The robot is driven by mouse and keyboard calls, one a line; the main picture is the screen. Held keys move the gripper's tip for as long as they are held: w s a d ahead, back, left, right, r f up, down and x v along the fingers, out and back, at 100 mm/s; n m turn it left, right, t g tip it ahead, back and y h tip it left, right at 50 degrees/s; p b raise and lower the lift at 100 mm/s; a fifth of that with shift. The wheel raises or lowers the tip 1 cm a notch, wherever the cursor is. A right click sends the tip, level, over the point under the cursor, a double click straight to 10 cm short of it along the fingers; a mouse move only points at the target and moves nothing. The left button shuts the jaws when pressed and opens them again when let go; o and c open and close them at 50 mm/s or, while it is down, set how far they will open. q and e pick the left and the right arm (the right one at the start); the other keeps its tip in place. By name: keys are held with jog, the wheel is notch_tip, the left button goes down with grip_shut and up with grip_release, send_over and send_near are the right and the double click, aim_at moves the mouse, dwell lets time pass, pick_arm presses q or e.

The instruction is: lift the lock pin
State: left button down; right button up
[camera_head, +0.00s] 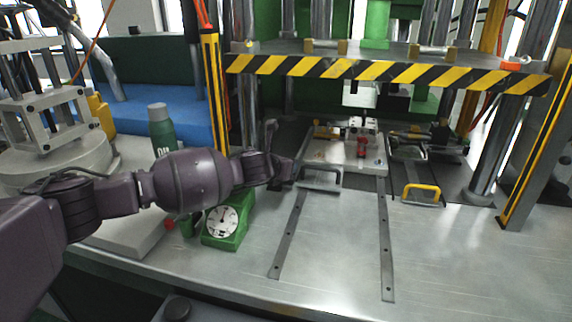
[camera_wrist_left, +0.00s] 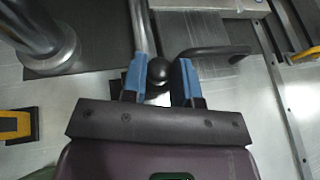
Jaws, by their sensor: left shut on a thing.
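In the left wrist view, a black ball knob (camera_wrist_left: 158,70), which looks like the head of the lock pin, sits between the blue-padded fingers of my left gripper (camera_wrist_left: 160,78). The fingers are shut on it. In the head view my left gripper (camera_head: 285,170) reaches in from the left, beside the left edge of the metal mould plate (camera_head: 340,152). The knob is hidden or too small to make out there, and I cannot tell whether it is raised. My right gripper is not in view.
A black handle (camera_head: 320,180) stands close right of my gripper. A yellow handle (camera_head: 421,188) is farther right. The striped press beam (camera_head: 385,70) hangs above. A green dial gauge (camera_head: 222,222) and a green flask (camera_head: 161,128) stand near my arm. The front table is clear between two rails.

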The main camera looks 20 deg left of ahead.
aim_at(285, 185)
pick_arm(q)
notch_tip(285, 185, up, 3)
jog(key=shift+r+p, duration=0.15)
jog(key=shift+p, duration=0.6)
jog(key=shift+f, duration=0.2)
jog(key=c, duration=0.9)
grip_release()
jog(key=shift+f, duration=0.15)
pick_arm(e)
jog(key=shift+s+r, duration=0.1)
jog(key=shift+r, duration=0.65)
pick_arm(q)
jog(key=shift+s+a+r, duration=0.1)
jog(key=shift+s+r, duration=0.1)
jog(key=shift+s, duration=0.05)
jog(key=p+v, duration=0.3)
jog(key=v, duration=0.7)
jog(key=shift+s+f, duration=0.1)
jog(key=shift+s, duration=0.05)
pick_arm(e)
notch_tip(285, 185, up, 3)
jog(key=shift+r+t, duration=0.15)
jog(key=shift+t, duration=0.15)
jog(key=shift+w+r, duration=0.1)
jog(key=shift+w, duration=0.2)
